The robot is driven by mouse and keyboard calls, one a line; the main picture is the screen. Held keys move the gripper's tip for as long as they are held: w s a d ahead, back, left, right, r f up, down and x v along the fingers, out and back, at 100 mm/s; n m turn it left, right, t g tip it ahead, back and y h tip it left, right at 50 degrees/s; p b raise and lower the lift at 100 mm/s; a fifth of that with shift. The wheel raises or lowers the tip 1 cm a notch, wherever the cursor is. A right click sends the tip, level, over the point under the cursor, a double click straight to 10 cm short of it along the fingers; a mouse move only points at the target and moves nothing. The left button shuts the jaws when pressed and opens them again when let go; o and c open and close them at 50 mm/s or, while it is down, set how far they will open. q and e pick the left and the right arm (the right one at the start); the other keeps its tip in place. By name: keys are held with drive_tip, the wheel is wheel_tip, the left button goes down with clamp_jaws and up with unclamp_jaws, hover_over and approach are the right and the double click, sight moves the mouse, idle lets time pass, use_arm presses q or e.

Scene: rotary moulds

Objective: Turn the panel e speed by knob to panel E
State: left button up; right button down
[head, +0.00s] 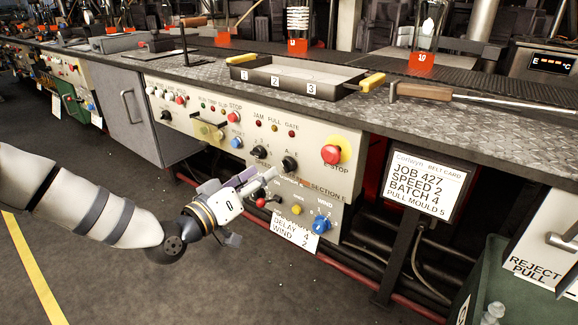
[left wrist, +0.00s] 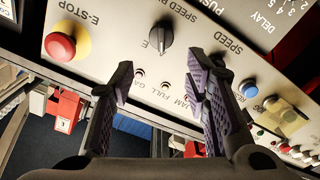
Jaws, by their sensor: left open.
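The speed-by knob (head: 289,163) is a black rotary knob on the cream control panel (head: 215,130), left of the red emergency-stop button. In the left wrist view the knob (left wrist: 160,37) has "SPEED BY" lettering and a letter E beside it. I cannot tell its exact setting. My left gripper (head: 250,184) is below and left of it in the head view. In the left wrist view the gripper's fingers (left wrist: 160,80) are spread, with nothing between them, and the knob lies beyond the tips. A second black knob (head: 259,152), marked speed, sits left of it.
The emergency-stop button (head: 331,154) is close to the right of the knob. A lower box with a blue knob (head: 321,224) and a paper note (head: 294,232) hangs below. A job card (head: 424,185) stands right. The counter (head: 480,119) overhangs the panel, with a tray (head: 298,92) on it.

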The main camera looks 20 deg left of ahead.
sight(282, 163)
use_arm(q)
drive_tip(key=x, duration=0.7)
drive_tip(key=shift+w+d+f+b, duration=0.1)
drive_tip(key=shift+w+f+b, duration=0.1)
drive_tip(key=shift+b, duration=0.2)
drive_tip(key=shift+c, duration=0.4)
clamp_jaws()
